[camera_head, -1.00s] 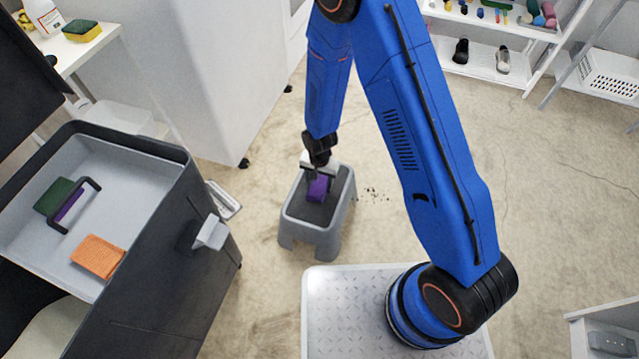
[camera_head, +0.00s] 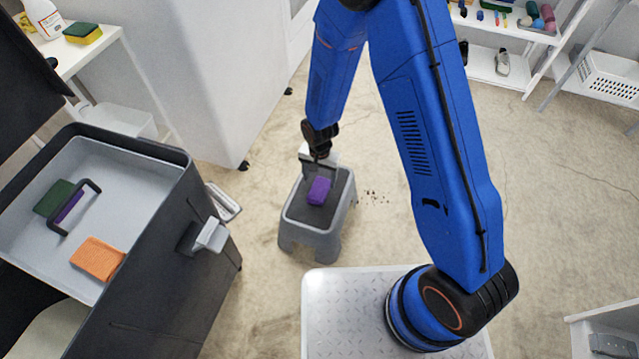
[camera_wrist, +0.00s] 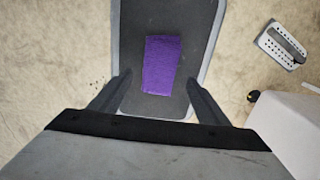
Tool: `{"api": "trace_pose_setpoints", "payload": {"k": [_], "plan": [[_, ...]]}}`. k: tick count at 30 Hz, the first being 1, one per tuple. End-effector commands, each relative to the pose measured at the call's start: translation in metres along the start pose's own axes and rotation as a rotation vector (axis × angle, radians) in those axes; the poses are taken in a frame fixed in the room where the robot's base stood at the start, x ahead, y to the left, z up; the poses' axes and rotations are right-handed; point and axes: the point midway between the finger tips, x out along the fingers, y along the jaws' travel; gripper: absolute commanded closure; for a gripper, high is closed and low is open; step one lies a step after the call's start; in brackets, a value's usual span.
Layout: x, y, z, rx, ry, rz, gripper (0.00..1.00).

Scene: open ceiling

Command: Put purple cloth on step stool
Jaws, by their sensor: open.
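The purple cloth (camera_head: 319,190) is a small folded block lying on the dark top of the grey step stool (camera_head: 310,236). In the wrist view the cloth (camera_wrist: 161,64) rests flat on the stool top (camera_wrist: 165,17), inside its edges. My gripper (camera_head: 318,162) is just behind and above the cloth in the head view. In the wrist view its two fingers (camera_wrist: 155,92) are spread wide, and the cloth lies beyond them, clear of both. The gripper is open and empty.
A grater-like item (camera_wrist: 280,45) lies on the floor.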

Motion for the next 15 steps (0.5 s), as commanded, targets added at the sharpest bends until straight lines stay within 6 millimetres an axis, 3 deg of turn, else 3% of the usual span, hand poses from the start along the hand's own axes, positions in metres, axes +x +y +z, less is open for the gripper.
{"api": "trace_pose_setpoints", "payload": {"k": [6, 15], "plan": [[-0.035, 0.000, 0.000, 0.000, 0.002, -0.002, 0.30], [-0.063, 0.000, 0.000, 0.000, 0.000, 0.000, 0.30]]}}
